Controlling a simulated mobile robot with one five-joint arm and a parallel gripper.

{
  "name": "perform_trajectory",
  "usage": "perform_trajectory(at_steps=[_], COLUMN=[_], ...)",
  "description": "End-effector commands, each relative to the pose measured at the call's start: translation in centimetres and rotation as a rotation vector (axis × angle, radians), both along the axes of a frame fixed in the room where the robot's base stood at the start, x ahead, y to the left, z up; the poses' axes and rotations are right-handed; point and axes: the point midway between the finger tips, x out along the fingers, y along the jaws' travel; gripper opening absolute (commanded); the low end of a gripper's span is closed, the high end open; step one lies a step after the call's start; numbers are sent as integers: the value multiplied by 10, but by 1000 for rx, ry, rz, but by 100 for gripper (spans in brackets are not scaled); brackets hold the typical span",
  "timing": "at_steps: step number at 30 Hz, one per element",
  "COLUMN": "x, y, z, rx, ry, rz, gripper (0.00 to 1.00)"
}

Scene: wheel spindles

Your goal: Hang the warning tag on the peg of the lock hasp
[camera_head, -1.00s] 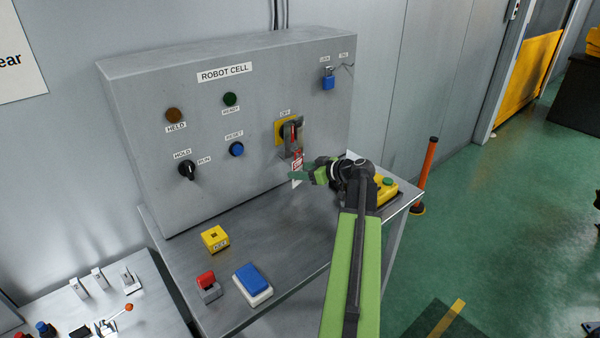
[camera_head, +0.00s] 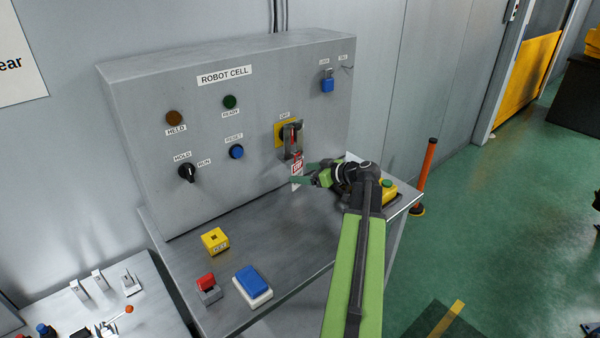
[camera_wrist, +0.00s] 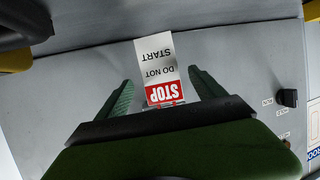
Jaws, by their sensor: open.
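The warning tag (camera_head: 297,170), white with a red STOP band, hangs upright just below the grey lock hasp (camera_head: 292,140) at the yellow-backed OFF switch (camera_head: 279,134). Its top overlaps the hasp's lower end; the peg is too small to make out, so I cannot tell how the tag sits on it. My gripper (camera_head: 307,172) is open at the tag, with its green fingers apart. In the wrist view the tag (camera_wrist: 158,62) shows upside down between the spread fingers of my gripper (camera_wrist: 161,77), with a gap on each side.
The grey ROBOT CELL panel (camera_head: 215,105) stands behind the tag. A blue padlock (camera_head: 327,85) hangs at its upper right. A yellow box with a green button (camera_head: 388,188) is close to my arm. A yellow block (camera_head: 214,240) and a blue-topped box (camera_head: 252,284) sit on the shelf.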

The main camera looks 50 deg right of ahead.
Motion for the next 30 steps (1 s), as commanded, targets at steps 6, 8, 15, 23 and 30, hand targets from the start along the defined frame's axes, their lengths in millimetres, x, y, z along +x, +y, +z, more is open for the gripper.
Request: perform_trajectory(at_steps=[6,8,15,23,30], x=[-58,-73,-124,-142,-141], y=[-8,-10,-18,-21,-21], z=[29,35,53,57,57], rx=[1,1,1,0,0], ry=[0,0,0,0,0], rz=[-4,-4,-3,1,1], gripper=[79,79,79,79,79])
